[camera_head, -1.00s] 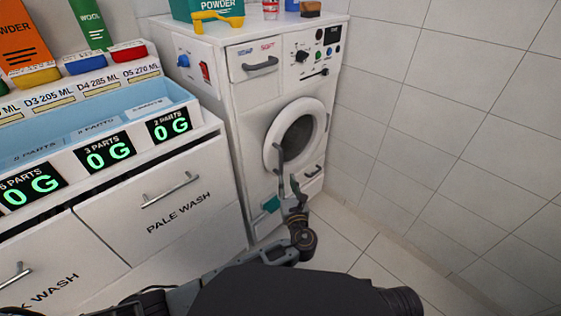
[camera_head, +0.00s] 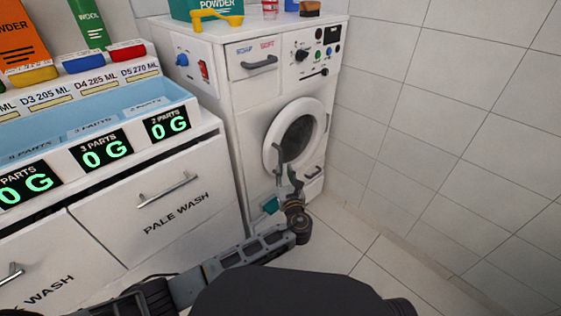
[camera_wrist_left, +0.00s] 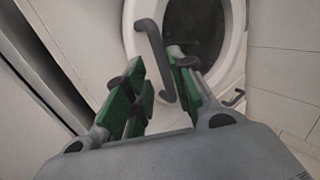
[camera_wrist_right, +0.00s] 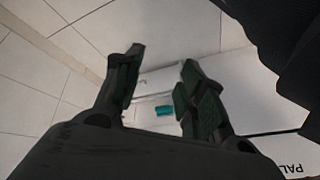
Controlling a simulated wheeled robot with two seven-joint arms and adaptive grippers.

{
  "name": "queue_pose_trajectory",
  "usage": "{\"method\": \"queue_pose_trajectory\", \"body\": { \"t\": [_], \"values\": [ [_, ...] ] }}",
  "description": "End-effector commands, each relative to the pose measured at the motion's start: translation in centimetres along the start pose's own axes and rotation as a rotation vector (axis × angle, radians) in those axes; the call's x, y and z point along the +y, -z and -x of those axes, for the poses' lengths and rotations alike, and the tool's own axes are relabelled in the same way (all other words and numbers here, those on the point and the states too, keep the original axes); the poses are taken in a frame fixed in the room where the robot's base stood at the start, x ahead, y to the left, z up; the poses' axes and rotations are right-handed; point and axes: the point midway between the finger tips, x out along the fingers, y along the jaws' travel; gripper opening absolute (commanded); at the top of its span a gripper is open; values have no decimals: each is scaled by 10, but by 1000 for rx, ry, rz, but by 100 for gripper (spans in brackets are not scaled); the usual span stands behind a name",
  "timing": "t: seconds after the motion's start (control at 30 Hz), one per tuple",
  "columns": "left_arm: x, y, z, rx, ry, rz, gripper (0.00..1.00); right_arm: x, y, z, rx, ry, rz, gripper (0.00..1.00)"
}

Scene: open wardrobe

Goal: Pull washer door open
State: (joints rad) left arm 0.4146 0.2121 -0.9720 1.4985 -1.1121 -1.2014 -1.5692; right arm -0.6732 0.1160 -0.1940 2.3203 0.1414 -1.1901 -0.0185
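The washer is a white cabinet (camera_head: 248,110) with a round door (camera_head: 271,137), a white ring around dark glass; the door looks closed. Its grey bar handle (camera_head: 277,156) is on the door's left side. In the left wrist view the handle (camera_wrist_left: 153,55) hangs with its lower end between the finger ends. My left gripper (camera_head: 287,181) is open at the handle's lower part; contact cannot be told. Its green-padded fingers (camera_wrist_left: 162,75) are apart. My right gripper (camera_wrist_right: 160,60) is open and empty in the right wrist view, and is not made out in the head view.
A drawer unit (camera_head: 205,165) with a blue tray (camera_head: 60,137) stands close on the left. A tiled wall (camera_head: 440,120) is on the right. Floor tiles (camera_head: 345,235) are clear right of my left gripper.

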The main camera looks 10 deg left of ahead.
Motion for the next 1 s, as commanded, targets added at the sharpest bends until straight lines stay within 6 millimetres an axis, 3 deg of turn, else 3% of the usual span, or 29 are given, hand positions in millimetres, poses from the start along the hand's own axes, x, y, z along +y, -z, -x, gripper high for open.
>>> {"method": "queue_pose_trajectory", "body": {
  "t": [0.6,1.0],
  "values": [
    [0,1,-75,-2,0,-1,25,-2,-17,-52,101,47,-44,40],
    [0,0,-86,0,0,1,25,-2,-19,-59,122,53,-53,40]
  ]
}}
